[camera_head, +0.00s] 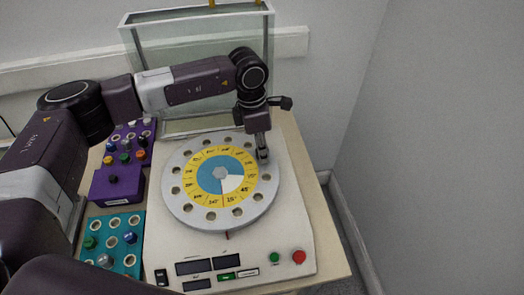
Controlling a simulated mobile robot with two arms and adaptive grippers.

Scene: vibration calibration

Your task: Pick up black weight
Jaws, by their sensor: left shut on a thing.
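My left gripper (263,150) points down over the right rim of the round grey disc (177,205). It is shut on a small dark piece, which looks like the black weight (263,158). The fingers hide most of the piece, and I cannot tell whether it still sits in a hole of the disc. The disc has a ring of holes and a yellow and blue dial (216,176) in its middle. My right gripper is not in view.
Left of the white machine (165,245) lie a purple rack (132,131), a purple box with a black knob (101,191) and a teal rack (119,223) with coloured pieces. A glass tank (200,45) stands behind. A wall closes off the right.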

